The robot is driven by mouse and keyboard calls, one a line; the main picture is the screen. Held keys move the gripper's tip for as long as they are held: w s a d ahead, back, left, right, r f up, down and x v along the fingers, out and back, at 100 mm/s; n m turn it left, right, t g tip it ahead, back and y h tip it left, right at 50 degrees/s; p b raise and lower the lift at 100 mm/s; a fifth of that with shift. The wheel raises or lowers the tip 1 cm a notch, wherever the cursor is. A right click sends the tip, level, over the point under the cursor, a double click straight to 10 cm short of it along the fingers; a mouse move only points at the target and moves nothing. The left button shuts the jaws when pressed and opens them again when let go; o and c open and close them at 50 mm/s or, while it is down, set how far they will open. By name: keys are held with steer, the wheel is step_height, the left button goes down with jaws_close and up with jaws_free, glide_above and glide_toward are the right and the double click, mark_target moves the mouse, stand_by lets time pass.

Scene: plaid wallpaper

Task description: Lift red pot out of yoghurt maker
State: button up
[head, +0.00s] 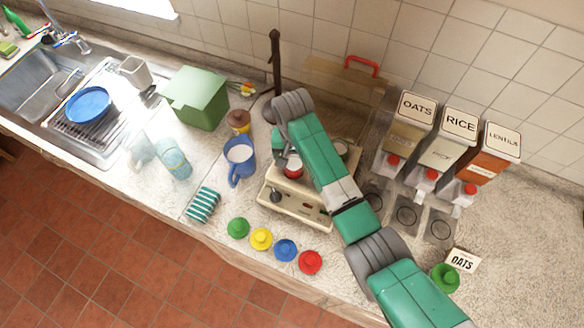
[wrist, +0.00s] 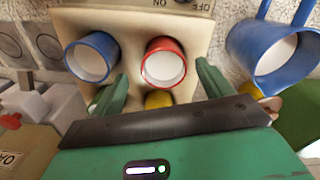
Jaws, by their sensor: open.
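The yoghurt maker (head: 290,203) is a cream box in the middle of the counter, partly hidden by my arm. The red pot (head: 293,166) sits in it, upright, with white contents. In the wrist view the red pot (wrist: 165,65) is in the maker's top (wrist: 128,25), beside the blue pot (wrist: 92,57). A yellow pot (wrist: 158,99) shows partly behind my gripper. My gripper (wrist: 163,72) is open, with its two green fingers to either side of the red pot and a visible gap each side. The fingertips' height against the rim is hard to tell.
Green, yellow, blue and red lids (head: 310,262) lie in front of the maker. A blue mug (head: 239,160) stands close on its left. Oats, rice and lentil dispensers (head: 440,140) stand to the right. A striped cloth (head: 203,205) lies at the front left.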

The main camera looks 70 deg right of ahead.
mark_target(294, 163)
step_height(294, 163, down, 4)
steer(key=shift+w+f, duration=0.1)
steer(key=shift+w, duration=0.05)
steer(key=shift+c, duration=0.5)
steer(key=c, duration=1.1)
steer(key=shift+r, duration=0.25)
steer(key=shift+r, duration=1.6)
steer(key=shift+s+a+r+p, duration=0.2)
steer(key=shift+s+a, duration=1.15)
steer(key=shift+a, duration=0.9)
steer(key=shift+s+a+r+p, duration=0.1)
steer(key=shift+s+a+r, duration=0.15)
steer(key=shift+s+a, duration=1.6)
steer(key=shift+s+a+r+p, duration=0.2)
steer(key=shift+s+a, duration=0.7)
steer(key=shift+a, duration=1.75)
